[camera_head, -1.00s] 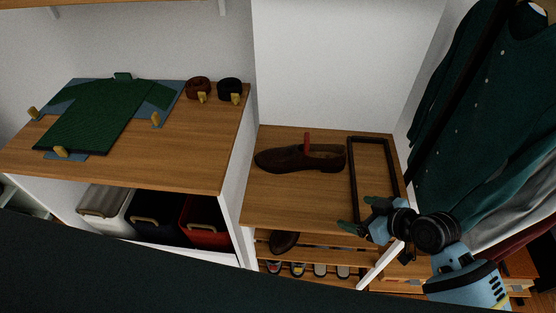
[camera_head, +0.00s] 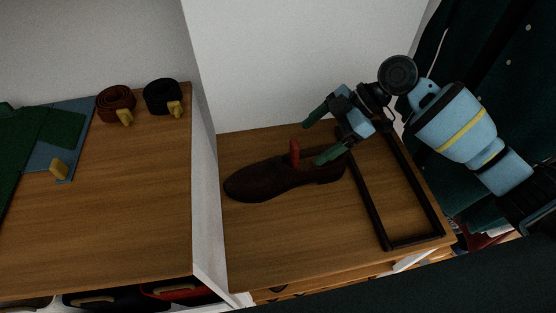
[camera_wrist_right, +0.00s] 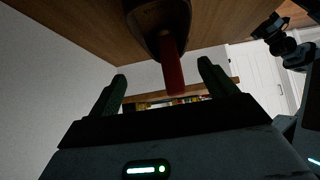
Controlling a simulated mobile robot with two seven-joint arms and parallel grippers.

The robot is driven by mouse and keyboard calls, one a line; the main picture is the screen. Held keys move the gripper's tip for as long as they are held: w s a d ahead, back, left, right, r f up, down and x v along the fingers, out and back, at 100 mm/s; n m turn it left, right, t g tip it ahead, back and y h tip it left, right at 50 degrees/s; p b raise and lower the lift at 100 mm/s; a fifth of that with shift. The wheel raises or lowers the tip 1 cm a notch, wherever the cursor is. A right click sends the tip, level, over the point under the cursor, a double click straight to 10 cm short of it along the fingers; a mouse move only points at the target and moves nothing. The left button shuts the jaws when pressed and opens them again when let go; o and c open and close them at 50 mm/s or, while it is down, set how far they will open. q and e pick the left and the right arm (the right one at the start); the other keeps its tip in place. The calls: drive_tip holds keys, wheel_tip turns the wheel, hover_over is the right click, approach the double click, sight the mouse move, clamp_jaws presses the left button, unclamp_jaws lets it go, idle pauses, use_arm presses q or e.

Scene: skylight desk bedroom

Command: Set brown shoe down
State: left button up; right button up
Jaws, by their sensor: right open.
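The brown shoe (camera_head: 262,181) rests on the wooden shelf top (camera_head: 300,240), left of the black frame, with its toe to the left. A red upright tab (camera_head: 295,152) sticks up from its opening. My right gripper (camera_head: 312,143) is open beside the tab, over the shoe's heel end, with its green fingers pointing left. In the right wrist view the red tab (camera_wrist_right: 172,68) lies ahead, roughly in line with the gap between the open fingers (camera_wrist_right: 162,85), and the shoe (camera_wrist_right: 150,18) shows at the top. My left gripper is not in view.
A black rectangular frame (camera_head: 373,208) lies on the shelf top right of the shoe. A white partition (camera_head: 203,190) separates it from the desk (camera_head: 130,200), which holds two rolled belts (camera_head: 117,102) and green clothing (camera_head: 25,140). Dark garments hang at the right.

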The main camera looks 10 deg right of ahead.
sight(296, 159)
drive_tip(key=shift+s+r, duration=0.1)
drive_tip(key=shift+s+a, duration=0.1)
drive_tip(key=shift+a, duration=0.1)
drive_tip(key=shift+x, duration=1.15)
drive_tip(key=shift+s+d+f+p+x, duration=0.1)
drive_tip(key=shift+p+x, duration=0.05)
drive_tip(key=shift+x, duration=0.75)
drive_tip(key=shift+s+d+f+p+x, duration=0.1)
drive_tip(key=shift+p+x, duration=0.05)
drive_tip(key=shift+x, duration=0.7)
drive_tip(key=shift+s+d+f+p+x, duration=0.1)
drive_tip(key=shift+p+x, duration=0.05)
drive_tip(key=shift+x, duration=0.75)
drive_tip(key=shift+c, duration=0.3)
drive_tip(key=shift+w+r, duration=0.1)
drive_tip(key=shift+r, duration=0.05)
drive_tip(key=c, duration=1.2)
